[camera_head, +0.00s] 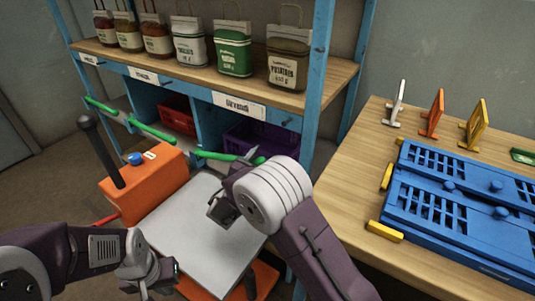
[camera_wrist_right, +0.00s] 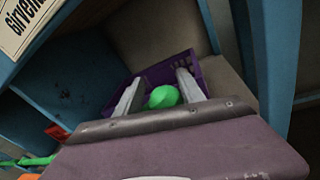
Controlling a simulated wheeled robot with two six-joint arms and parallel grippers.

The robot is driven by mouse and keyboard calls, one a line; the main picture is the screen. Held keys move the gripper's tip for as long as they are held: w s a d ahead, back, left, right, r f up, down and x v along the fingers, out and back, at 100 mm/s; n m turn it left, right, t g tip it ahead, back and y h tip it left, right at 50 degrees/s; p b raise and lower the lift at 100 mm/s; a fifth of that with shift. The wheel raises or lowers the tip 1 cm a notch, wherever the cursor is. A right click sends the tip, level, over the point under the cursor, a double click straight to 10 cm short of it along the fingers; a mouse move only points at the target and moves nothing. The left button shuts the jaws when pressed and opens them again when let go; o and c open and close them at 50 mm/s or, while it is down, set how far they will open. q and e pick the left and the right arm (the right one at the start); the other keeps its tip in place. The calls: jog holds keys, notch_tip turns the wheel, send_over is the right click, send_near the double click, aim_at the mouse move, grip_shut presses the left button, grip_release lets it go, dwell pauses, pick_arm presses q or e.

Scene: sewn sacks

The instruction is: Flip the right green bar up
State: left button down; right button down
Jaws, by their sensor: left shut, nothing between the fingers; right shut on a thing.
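The right green bar (camera_head: 215,155) crosses the front of the shelf's lower right compartment, in front of a purple crate. My right gripper (camera_head: 250,158) is shut on this bar near its right end. In the right wrist view the rounded green end of the bar (camera_wrist_right: 163,97) sits between the two pale fingers. Part of the bar is hidden behind my gripper. The left green bar (camera_head: 130,119) crosses the left compartment, sloping down to the right. My left gripper (camera_head: 162,281) is shut and empty, low at the front left, apart from both bars.
A blue shelf (camera_head: 322,60) holds several labelled sacks on its top board. A purple crate (camera_head: 262,138) and a red crate (camera_head: 178,116) sit in its compartments. An orange machine (camera_head: 145,185) stands by a grey plate (camera_head: 195,228). A wooden table (camera_head: 375,150) with a blue rack (camera_head: 455,190) is at right.

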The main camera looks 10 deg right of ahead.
jog(key=w+a+r+n+p, duration=0.3)
jog(key=r+p, duration=0.4)
jog(key=p, duration=0.1)
jog(key=shift+r+g+p, duration=0.3)
